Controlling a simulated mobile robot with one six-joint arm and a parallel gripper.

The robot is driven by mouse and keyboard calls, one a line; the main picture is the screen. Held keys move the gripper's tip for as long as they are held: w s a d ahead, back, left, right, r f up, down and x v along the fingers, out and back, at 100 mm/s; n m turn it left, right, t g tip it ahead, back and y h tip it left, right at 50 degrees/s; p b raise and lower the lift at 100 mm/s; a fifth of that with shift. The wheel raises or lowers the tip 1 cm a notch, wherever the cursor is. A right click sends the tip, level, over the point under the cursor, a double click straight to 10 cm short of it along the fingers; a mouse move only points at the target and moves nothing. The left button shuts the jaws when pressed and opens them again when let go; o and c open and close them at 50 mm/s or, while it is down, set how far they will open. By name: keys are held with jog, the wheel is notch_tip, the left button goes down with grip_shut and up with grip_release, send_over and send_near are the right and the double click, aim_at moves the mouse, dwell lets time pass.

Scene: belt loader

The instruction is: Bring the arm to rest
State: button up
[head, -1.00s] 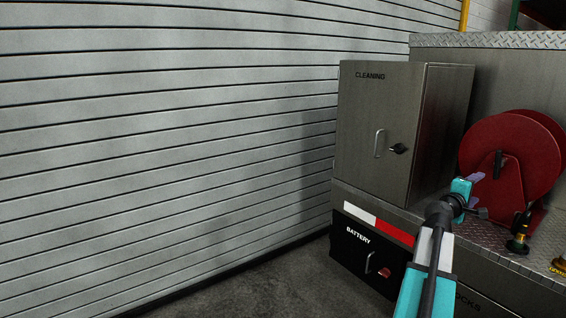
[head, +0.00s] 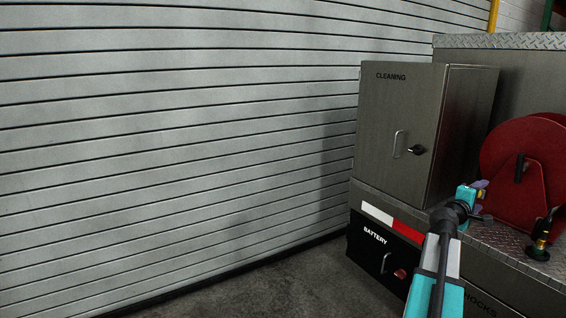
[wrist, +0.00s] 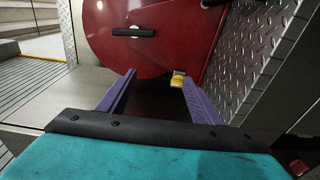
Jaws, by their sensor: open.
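My gripper (wrist: 157,92) is open in the wrist view. Its two purple fingers stand apart with nothing between them. They point toward a red hose reel (wrist: 150,50) with a black handle. In the head view my gripper (head: 481,192) shows at the right, in front of the red reel (head: 525,170) and near the right side of the cleaning cabinet. My arm reaches up from the bottom edge, and its lower part is out of view.
A grey cabinet marked CLEANING (head: 405,120) stands shut on the loader deck. Below it is a shut black BATTERY door (head: 375,250). A ribbed grey shutter (head: 170,150) fills the left. Some bare floor (head: 290,285) shows between. Diamond plate (wrist: 255,60) rises right of the fingers.

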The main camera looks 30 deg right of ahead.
jog(key=w+a+f+n+t+y, duration=0.2)
jog(key=w+a+f, duration=0.6)
jog(key=w+f, duration=0.25)
jog(key=w+a+f+n+t+y, duration=0.2)
jog(key=w+a+f, duration=0.6)
jog(key=w+f, duration=0.25)
jog(key=w+a+f+n+y, duration=0.1)
jog(key=w+a+f+y, duration=0.2)
jog(key=a+f, duration=0.85)
jog(key=w+a+f+y, duration=0.2)
jog(key=a+f, duration=0.9)
jog(key=a, duration=0.1)
jog(key=s+a+f+g+y, duration=0.1)
jog(key=s+a+f+g, duration=0.1)
jog(key=s+a+f, duration=0.35)
jog(key=s+a+f+g+y+p, duration=0.1)
jog(key=s+a+f+y, duration=0.15)
jog(key=a+f, duration=0.6)
jog(key=s+a+f+g+y, duration=0.1)
jog(key=s+a+f+g, duration=0.1)
jog(key=s+a+f, duration=0.5)
jog(key=s+a+f+m+g+y, duration=0.1)
jog(key=s+a+m+g+y, duration=0.1)
jog(key=s+a, duration=0.6)
jog(key=s+a+f+m+g+y, duration=0.2)
jog(key=s+a+m+g, duration=0.2)
jog(key=s+a, duration=0.4)
jog(key=s, duration=0.6)
jog(key=shift+m+g, duration=0.4)
